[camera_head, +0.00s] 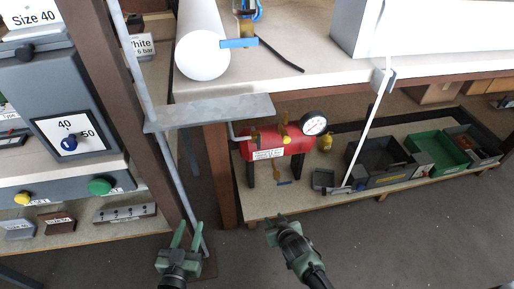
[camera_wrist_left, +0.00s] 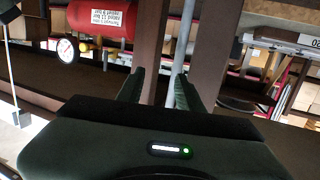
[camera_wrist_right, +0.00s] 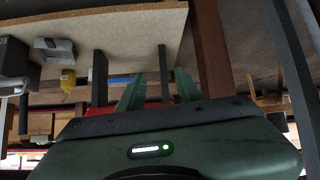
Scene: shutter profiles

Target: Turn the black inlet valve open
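I cannot make out a black inlet valve in any view. A red tank (camera_head: 275,143) with brass fittings and a round pressure gauge (camera_head: 314,124) stands on the low shelf; it shows upside down in the left wrist view (camera_wrist_left: 100,18). A brass valve (camera_head: 246,27) with a blue handle (camera_head: 239,43) sits on the bench above. My left gripper (camera_head: 188,234) is open and empty, low beside a grey post. My right gripper (camera_head: 276,222) is open and empty in front of the low shelf, below the tank.
A brown post (camera_head: 222,175) and a slim grey post with a flat bracket (camera_head: 210,112) stand left of the tank. Dark and green bins (camera_head: 437,149) fill the shelf's right. A grey cabinet (camera_head: 70,100) with a blue knob is at left. Floor in front is clear.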

